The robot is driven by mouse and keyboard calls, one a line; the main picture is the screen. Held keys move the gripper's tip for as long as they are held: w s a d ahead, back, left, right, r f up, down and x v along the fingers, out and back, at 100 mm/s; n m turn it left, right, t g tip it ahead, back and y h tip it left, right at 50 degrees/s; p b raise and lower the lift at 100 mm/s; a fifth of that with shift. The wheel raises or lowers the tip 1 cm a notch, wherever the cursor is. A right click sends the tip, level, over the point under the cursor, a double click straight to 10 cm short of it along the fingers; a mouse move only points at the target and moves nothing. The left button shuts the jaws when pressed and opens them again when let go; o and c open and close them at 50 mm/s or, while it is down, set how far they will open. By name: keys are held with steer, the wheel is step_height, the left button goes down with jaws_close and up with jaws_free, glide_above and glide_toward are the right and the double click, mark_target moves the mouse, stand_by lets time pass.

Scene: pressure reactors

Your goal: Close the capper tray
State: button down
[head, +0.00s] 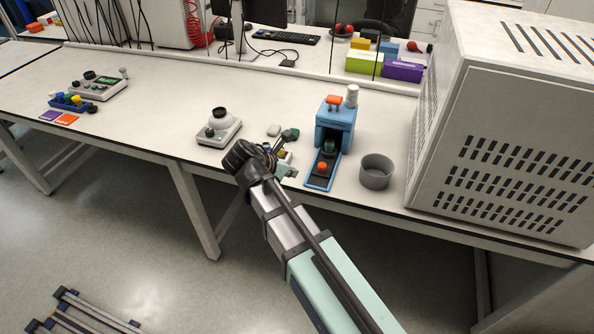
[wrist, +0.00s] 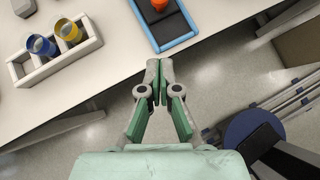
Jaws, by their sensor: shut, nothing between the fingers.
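The capper (head: 336,125) is a blue box standing on the white bench. Its tray (head: 311,183), dark with a blue rim, is drawn out toward the bench's front edge and carries an orange-topped piece (head: 322,167). The tray's near end (wrist: 172,43) also shows at the top of the wrist view, with the orange piece cut off above. My gripper (wrist: 158,68) is shut and empty, its fingertips together, in front of the tray's near end and apart from it in the picture. In the head view my gripper (head: 287,171) is small, left of the tray.
A white rack (wrist: 88,39) with blue and yellow vials stands left of the tray. A grey round container (head: 376,173) is close to the tray's right. A large vented cabinet (head: 510,130) fills the right. A white device (head: 218,128) stands left, with clear bench beyond it.

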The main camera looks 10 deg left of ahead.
mark_target(320, 171)
steer(key=p+x, duration=0.2)
steer(key=x, duration=0.7)
steer(key=shift+r, duration=0.1)
steer(key=shift+w+d+p, duration=0.7)
steer(key=shift+w+d, duration=0.6)
steer(key=shift+w, duration=0.25)
steer(key=shift+w+a, duration=0.1)
